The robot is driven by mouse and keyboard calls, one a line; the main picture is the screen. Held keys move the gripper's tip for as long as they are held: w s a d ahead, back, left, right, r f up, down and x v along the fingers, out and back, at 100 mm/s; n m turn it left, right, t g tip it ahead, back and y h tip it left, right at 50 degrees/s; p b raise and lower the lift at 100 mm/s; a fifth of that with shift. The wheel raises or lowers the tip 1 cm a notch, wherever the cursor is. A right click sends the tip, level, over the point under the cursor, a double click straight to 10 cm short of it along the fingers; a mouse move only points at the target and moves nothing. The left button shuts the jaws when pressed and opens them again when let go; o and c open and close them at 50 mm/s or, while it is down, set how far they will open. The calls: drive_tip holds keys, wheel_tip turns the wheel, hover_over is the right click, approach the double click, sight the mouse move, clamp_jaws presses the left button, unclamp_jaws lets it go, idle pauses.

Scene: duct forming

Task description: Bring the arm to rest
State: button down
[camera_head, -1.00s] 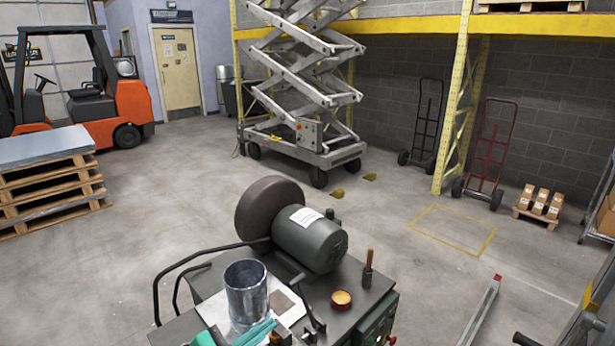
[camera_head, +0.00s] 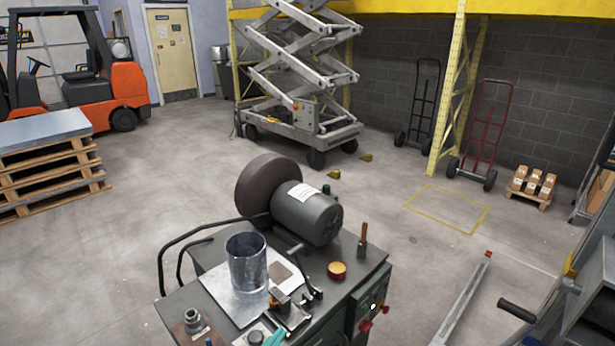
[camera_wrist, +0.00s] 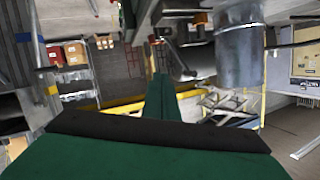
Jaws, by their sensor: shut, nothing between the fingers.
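My gripper (camera_wrist: 160,80) shows in the wrist view as dark green fingers drawn together, with nothing between them. Its dark, broad body fills the bottom of that view. A shiny metal cylinder (camera_wrist: 240,55) shows beyond the fingers to the right, apart from them. There, an open metal cylinder (camera_head: 247,272) stands upright on a pale sheet on the workbench (camera_head: 350,278).
A grey motor with a dark wheel (camera_head: 307,213) sits at the bench's back. A round orange tin (camera_head: 337,270) and an upright wooden-handled tool (camera_head: 363,240) stand nearby. A long metal bar (camera_head: 462,300) is to the right. Open floor (camera_head: 150,190) lies to the left.

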drive_tip(key=s+d+f+n+y, duration=0.3)
drive_tip(key=s+f+n+y, duration=0.35)
drive_tip(key=s+f, duration=0.85)
drive_tip(key=s+d+r, duration=0.1)
drive_tip(key=s+r, duration=0.2)
drive_tip(key=s, duration=0.4)
drive_tip(key=s+d+r+n+t, duration=0.1)
drive_tip(key=s+d+r, duration=0.1)
drive_tip(key=s, duration=0.5)
drive_tip(key=s+d+r+n, duration=0.1)
drive_tip(key=s+r, duration=0.3)
drive_tip(key=s, duration=0.2)
drive_tip(key=shift+s+d+r+t, duration=0.2)
drive_tip(key=shift+s+d+t, duration=0.1)
drive_tip(key=shift+s+t, duration=0.1)
